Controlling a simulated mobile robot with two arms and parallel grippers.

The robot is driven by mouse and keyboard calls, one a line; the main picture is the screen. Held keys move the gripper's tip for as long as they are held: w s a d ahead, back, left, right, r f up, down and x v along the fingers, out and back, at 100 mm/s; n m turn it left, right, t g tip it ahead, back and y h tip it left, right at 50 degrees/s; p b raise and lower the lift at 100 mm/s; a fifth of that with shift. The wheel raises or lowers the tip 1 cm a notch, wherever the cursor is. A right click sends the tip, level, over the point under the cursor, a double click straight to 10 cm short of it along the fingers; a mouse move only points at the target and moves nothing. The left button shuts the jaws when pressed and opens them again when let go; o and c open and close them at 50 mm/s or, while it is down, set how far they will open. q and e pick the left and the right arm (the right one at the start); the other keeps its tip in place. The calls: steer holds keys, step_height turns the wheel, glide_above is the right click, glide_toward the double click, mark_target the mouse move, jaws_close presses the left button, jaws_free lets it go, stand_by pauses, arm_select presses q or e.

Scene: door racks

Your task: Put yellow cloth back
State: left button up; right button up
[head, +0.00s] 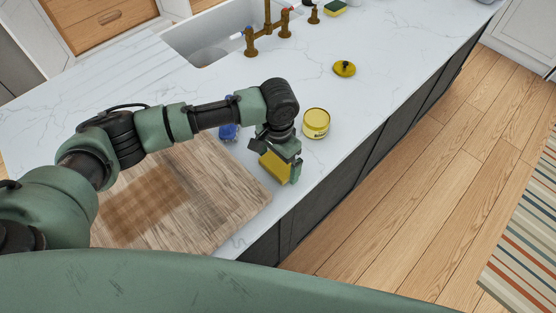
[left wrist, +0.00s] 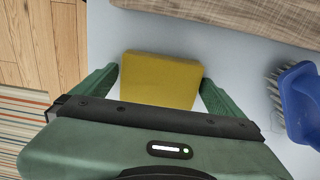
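The yellow cloth (head: 274,168) is a thick, flat yellow block at the left gripper, close to the counter's front edge. I cannot tell whether the cloth touches the counter. My right gripper is not in view.
A wooden board (head: 225,190) lies left of the gripper. A blue brush (left wrist: 302,100) is beside the board. A yellow tin (head: 316,124) stands just right of the gripper, with a yellow round thing (head: 344,69) farther back. The sink (head: 212,45) and brass tap (head: 265,38) are behind. Open counter (head: 395,50) lies to the right.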

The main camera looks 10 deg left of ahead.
mark_target(278, 163)
arm_select(q)
step_height(278, 163, up, 12)
steer(key=b, duration=0.3)
steer(key=shift+r, duration=0.2)
